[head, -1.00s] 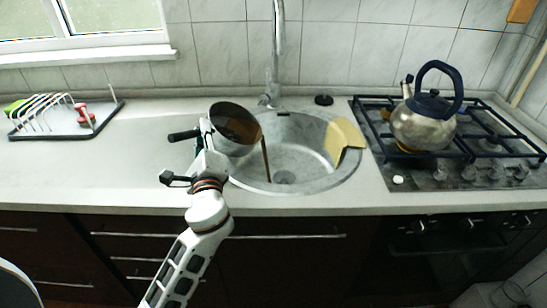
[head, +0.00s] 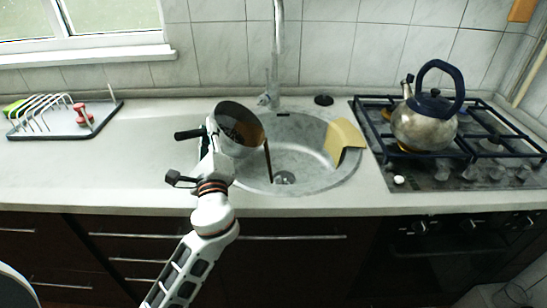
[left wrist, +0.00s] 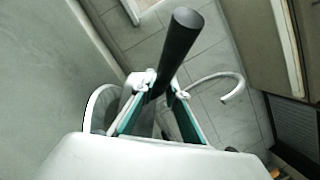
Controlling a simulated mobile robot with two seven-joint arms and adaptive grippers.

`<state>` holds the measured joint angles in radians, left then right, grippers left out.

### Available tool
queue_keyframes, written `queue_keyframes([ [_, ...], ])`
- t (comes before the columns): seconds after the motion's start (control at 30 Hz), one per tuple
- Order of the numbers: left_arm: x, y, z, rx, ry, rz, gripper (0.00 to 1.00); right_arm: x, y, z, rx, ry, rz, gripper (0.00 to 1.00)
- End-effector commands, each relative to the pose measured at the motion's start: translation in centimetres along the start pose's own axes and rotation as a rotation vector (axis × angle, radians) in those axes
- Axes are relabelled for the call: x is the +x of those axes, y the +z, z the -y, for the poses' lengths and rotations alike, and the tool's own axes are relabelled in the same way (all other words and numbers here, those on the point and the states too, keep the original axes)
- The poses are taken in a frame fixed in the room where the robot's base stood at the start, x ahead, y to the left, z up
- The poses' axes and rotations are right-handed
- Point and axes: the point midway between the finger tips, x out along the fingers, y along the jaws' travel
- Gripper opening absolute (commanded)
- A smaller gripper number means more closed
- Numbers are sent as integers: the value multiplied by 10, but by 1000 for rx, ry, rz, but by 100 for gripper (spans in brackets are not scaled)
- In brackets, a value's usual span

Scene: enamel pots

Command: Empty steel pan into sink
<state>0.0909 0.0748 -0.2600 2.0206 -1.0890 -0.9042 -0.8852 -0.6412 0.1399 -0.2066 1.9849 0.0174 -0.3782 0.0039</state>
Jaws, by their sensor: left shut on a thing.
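The steel pan (head: 236,145) is tilted to the right over the left part of the round sink (head: 325,178). A thin stream of brown liquid (head: 268,160) runs from its right rim down to near the drain. Dark liquid with small bits shows inside the pan. My left gripper (head: 208,138) is shut on the pan's black handle, at the pan's left. In the left wrist view the black handle (left wrist: 178,50) stands between the two fingers of my left gripper (left wrist: 165,88). My right gripper is in neither view.
A yellow cloth or board (head: 343,138) lies on the sink's right rim. The tap (head: 279,55) stands behind the sink. A kettle (head: 424,125) sits on the gas hob (head: 470,165) at the right. A dish rack (head: 65,120) stands far left.

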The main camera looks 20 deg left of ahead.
Motion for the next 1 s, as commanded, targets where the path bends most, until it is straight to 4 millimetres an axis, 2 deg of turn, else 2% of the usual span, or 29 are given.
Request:
queue_keyframes([
  [1.0,-4,-5,13,91,-49,14,0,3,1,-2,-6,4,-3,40],
])
